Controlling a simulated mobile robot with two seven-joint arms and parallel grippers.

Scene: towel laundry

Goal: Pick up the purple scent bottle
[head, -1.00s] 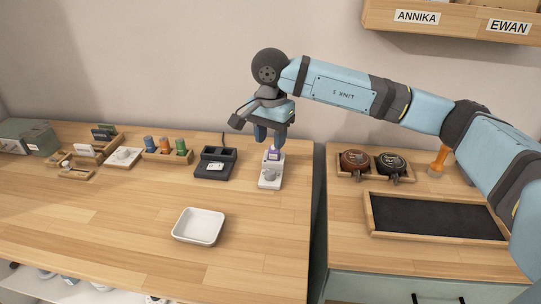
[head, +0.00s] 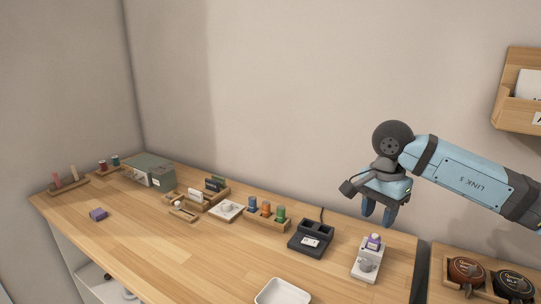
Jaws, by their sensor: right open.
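A small purple scent bottle (head: 374,241) with a pale top stands upright at the back of a white stand (head: 362,272), near the right end of the wooden table. My right gripper (head: 379,212) is just above the bottle, pointing down, with its two blue fingers apart and nothing between them. The fingertips look clear of the bottle's top. My left gripper is not in view.
A dark two-slot device (head: 311,238) stands left of the white stand. A wooden rack (head: 268,222) of coloured bottles is farther left. A white tray (head: 283,292) is at the front. Mid-table is clear.

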